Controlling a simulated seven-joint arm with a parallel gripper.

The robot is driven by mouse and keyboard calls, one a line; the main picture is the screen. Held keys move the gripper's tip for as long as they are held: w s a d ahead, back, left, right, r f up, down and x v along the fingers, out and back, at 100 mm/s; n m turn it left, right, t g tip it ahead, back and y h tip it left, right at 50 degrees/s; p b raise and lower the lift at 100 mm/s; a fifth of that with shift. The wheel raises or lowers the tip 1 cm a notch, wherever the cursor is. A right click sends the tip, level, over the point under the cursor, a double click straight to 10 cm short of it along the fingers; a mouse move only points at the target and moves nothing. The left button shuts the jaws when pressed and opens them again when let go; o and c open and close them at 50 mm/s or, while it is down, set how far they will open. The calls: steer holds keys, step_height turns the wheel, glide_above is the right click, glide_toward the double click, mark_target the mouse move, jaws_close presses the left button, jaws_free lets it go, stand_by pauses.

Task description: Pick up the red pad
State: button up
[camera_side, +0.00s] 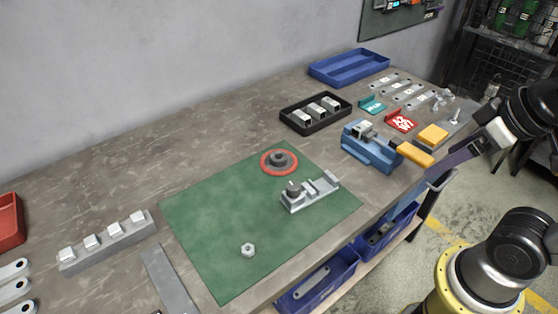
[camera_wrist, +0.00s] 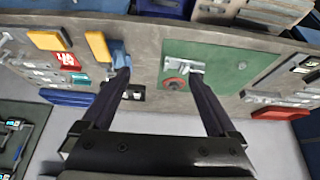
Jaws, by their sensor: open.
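A flat round red pad (camera_side: 265,163) lies at the back of the green mat, with a grey round collar (camera_side: 279,157) on its middle. It also shows in the wrist view (camera_wrist: 168,83), apart from my fingers. A red piece with white lettering (camera_side: 401,121) lies farther right on the bench, near the teal piece; in the wrist view this red piece (camera_wrist: 68,61) is at upper left. I cannot tell which of the two the task names. My gripper (camera_wrist: 158,78) is open and empty, its dark fingers wide apart, above the bench's front right side in the side view.
A grey fixture (camera_side: 309,194) and a nut (camera_side: 248,250) are on the green mat (camera_side: 215,215). A blue vise (camera_side: 370,150) stands right of the mat, near a yellow block (camera_side: 433,136). A black tray (camera_side: 315,112) is behind. The mat's left part is clear.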

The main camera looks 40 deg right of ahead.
steer(key=w+a+r+n+g, duration=0.1)
steer(key=w+r+n, duration=0.2)
steer(key=w+r, duration=0.45)
steer(key=w+a+r+n, duration=0.15)
steer(key=w+r, duration=0.25)
steer(key=w, duration=0.6)
steer(key=n+g, duration=0.4)
steer(key=g, duration=0.1)
glide_above(279, 156)
steer(key=f, duration=2.5)
steer(key=shift+w+a+f, duration=0.2)
steer(key=shift+a+f, duration=0.05)
steer(key=shift+f, duration=0.05)
steer(key=shift+s+d+f, duration=0.1)
steer(key=shift+d+f, duration=0.05)
steer(key=shift+f, duration=1.35)
steer(key=shift+s+d+f, duration=0.1)
steer(key=shift+f, duration=1.35)
